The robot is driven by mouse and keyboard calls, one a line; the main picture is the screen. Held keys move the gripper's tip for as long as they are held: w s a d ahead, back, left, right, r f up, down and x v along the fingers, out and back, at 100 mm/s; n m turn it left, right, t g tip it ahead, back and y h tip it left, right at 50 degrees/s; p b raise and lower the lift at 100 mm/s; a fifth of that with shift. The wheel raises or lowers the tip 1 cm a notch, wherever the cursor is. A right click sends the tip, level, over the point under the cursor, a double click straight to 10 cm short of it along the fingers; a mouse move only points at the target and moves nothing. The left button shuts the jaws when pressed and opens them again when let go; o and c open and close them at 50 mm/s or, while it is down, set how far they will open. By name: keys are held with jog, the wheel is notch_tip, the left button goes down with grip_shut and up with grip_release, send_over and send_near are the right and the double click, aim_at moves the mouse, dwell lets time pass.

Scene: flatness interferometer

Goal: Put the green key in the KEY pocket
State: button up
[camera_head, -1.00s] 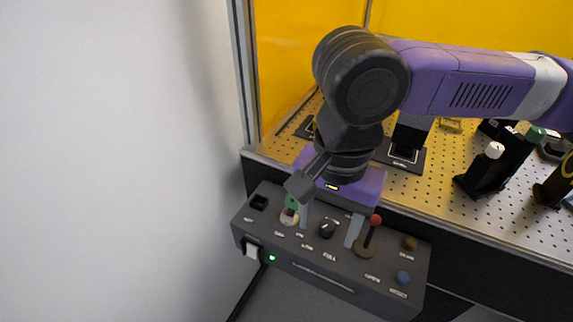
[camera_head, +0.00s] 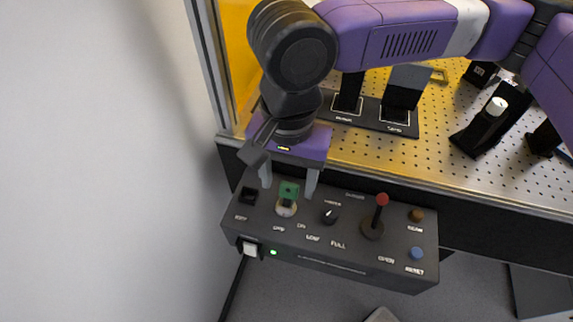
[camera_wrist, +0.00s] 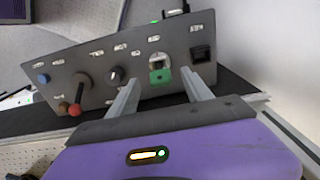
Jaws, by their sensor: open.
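The green key (camera_head: 289,190) stands in the round pale key switch (camera_head: 286,209) on the dark control box, by the OFF and ON labels. It also shows in the wrist view (camera_wrist: 160,76). The KEY pocket (camera_head: 248,195) is a black square recess left of the switch, and it looks empty. In the wrist view the pocket (camera_wrist: 201,54) is right of the key. My gripper (camera_head: 288,189) is open, with one finger on either side of the key in the picture. I cannot tell whether a finger touches it.
Right of the key on the control box (camera_head: 330,265) are a black knob (camera_head: 329,215), a red-tipped lever (camera_head: 380,208), a brown button (camera_head: 416,215) and a blue button (camera_head: 416,253). A white rocker (camera_head: 250,249) is on its front. A perforated bench (camera_head: 440,165) lies behind, a wall at left.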

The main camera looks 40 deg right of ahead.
aim_at(288, 191)
jog(key=shift+f, duration=1.8)
grip_shut()
jog(key=shift+r, duration=0.15)
jog(key=shift+r+p, duration=3)
jog(key=shift+p, duration=0.2)
jog(key=shift+s, duration=0.15)
